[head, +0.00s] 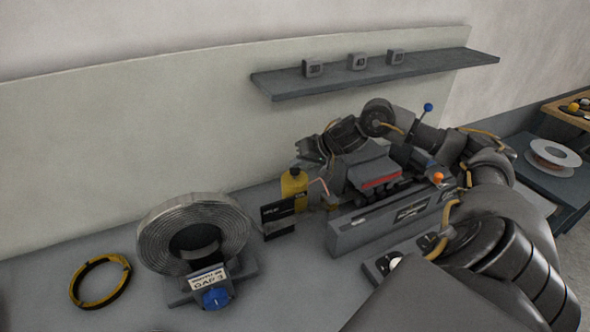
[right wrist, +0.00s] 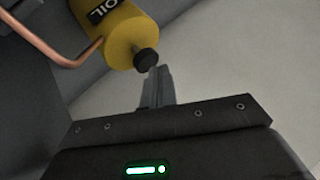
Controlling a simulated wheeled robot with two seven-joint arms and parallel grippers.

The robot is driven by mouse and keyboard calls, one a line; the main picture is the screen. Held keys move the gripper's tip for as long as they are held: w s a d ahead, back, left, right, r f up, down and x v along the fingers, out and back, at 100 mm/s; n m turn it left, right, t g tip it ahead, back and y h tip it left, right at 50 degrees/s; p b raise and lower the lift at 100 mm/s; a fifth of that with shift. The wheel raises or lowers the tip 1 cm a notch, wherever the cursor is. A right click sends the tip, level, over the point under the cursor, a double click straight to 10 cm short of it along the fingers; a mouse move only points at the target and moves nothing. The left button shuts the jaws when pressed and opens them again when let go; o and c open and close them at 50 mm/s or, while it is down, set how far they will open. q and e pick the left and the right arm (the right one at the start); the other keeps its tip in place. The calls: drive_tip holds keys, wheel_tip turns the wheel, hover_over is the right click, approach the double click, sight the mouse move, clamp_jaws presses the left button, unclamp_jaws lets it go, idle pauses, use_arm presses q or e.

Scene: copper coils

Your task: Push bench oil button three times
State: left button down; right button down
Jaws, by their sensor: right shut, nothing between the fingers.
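The yellow oil bottle (head: 291,190) stands on the bench, left of the dark bench machine. In the right wrist view the bottle (right wrist: 130,37) carries a dark OIL label, and a black button (right wrist: 146,60) sticks out of its end. A copper-coloured tube (right wrist: 62,50) runs from it. My right gripper (head: 303,156) is above the bottle, its fingers shut and empty. In the right wrist view the fingertips (right wrist: 157,72) are right beside the button; I cannot tell whether they touch it. My left gripper is not in view.
The machine (head: 352,236) has levers with blue and orange knobs. A silver coil (head: 160,235) stands on a holder to the left, and a black-and-yellow ring (head: 79,281) lies beside it. A wall shelf (head: 430,69) with small grey units is behind.

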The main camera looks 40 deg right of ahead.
sight(299, 171)
drive_tip(key=shift+f+b, duration=0.4)
drive_tip(key=shift+f, duration=0.55)
idle(0.8)
drive_tip(key=shift+r, duration=0.15)
drive_tip(key=shift+r+p, duration=1.2)
drive_tip(key=shift+p, duration=0.4)
wheel_tip(299, 171, up, 5)
drive_tip(key=p, duration=0.6)
drive_tip(key=shift+r, duration=0.1)
idle(0.3)
